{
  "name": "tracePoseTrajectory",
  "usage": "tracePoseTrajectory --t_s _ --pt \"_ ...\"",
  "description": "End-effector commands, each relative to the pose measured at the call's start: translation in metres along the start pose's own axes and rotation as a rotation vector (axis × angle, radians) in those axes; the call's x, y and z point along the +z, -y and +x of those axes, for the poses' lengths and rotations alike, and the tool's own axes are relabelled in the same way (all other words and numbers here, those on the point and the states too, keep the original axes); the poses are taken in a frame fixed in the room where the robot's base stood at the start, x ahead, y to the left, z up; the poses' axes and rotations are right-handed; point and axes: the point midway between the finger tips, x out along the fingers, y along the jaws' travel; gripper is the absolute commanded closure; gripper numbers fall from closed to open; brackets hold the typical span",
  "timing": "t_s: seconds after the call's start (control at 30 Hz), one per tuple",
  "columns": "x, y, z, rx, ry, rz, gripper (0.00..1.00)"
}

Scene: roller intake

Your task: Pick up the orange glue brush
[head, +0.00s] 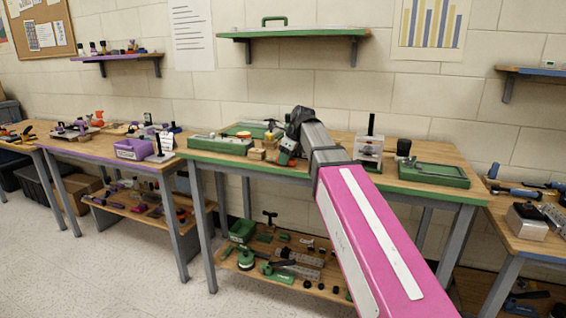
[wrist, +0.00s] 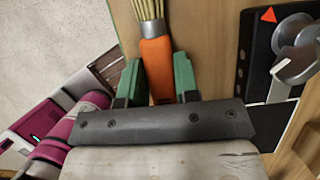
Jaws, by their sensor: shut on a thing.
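The orange glue brush (wrist: 157,66) is in the wrist view, with its orange handle between the two green fingers of my gripper (wrist: 160,78). Its pale yellow bristles point to the top edge of the picture. My gripper is shut on the handle. The lower end of the handle is hidden behind the dark gripper body. In the head view my gripper (head: 286,153) is over the green-edged bench, partly hidden by my arm, and I cannot make out the brush there.
A black device with a red triangle and a silver roller part (wrist: 292,45) stands right of the gripper. The green-edged bench (head: 225,161) also holds a long green tray (head: 434,175), a clear-sided box (head: 369,152) and a black cup (head: 403,148). A purple bin (head: 133,149) stands on the left bench.

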Motion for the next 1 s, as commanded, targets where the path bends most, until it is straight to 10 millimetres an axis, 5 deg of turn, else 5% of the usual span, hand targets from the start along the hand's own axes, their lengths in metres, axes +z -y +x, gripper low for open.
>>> tracePoseTrajectory --t_s 0.33,0.57,1.0 --pt "0.004 0.000 -0.008 -0.001 0.001 0.000 0.94" --pt "0.016 0.001 -0.037 -0.002 0.002 -0.002 0.94" --pt "0.099 -0.058 -0.062 0.001 0.000 -0.003 0.94"
